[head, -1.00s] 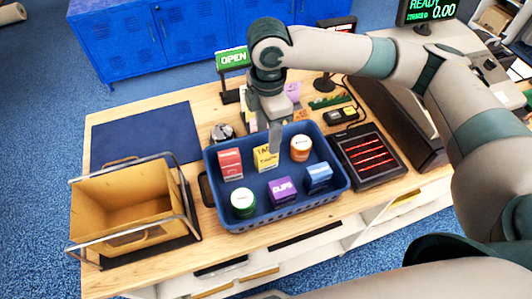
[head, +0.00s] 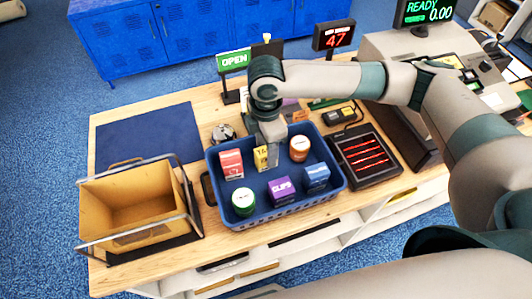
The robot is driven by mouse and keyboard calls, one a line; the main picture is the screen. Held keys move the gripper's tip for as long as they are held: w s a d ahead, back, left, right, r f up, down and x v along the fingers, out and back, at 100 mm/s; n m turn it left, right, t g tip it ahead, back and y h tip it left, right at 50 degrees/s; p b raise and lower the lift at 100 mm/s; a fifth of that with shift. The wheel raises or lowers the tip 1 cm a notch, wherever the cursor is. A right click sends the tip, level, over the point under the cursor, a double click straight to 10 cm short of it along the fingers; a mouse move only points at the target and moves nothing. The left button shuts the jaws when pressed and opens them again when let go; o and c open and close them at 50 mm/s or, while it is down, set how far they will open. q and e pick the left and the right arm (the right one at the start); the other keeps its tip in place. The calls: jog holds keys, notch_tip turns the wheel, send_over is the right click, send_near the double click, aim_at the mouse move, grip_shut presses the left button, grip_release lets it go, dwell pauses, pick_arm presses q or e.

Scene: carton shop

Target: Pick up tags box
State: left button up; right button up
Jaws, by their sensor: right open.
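The tags box (head: 261,158) is a small yellow carton with dark lettering, upright in the back middle of the blue basket (head: 285,210). My right gripper (head: 272,157) points down over the basket, its fingers low at the right side of the tags box and partly covering it. It is open. I cannot tell whether the fingers straddle the box or only stand beside it. My left gripper is not in view.
Around it in the basket are a red box (head: 231,164), an orange-and-white tub (head: 299,149), a green tub (head: 243,202), a purple clips box (head: 282,190) and a blue box (head: 316,178). A brown wire-framed bin (head: 130,205) stands left; a scanner (head: 365,156) stands right.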

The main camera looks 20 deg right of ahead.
jog(key=shift+f, duration=0.85)
jog(key=shift+c, duration=0.2)
jog(key=c, duration=1.1)
jog(key=shift+w+r+b, duration=0.1)
jog(key=shift+r+b, duration=0.3)
jog(key=shift+r, duration=0.4)
notch_tip(320, 180, up, 2)
jog(key=shift+d+r+b, duration=0.1)
jog(key=shift+r+b, duration=0.15)
jog(key=shift+b, duration=0.4)
jog(key=s+d+r+b, duration=0.1)
jog(key=s+d+r, duration=0.1)
jog(key=s+d+r+b, duration=0.1)
jog(key=s+d+r, duration=0.1)
jog(key=s+d, duration=0.1)
jog(key=s+d+r+b, duration=0.1)
jog(key=s+d+r, duration=0.2)
jog(key=shift+s, duration=0.25)
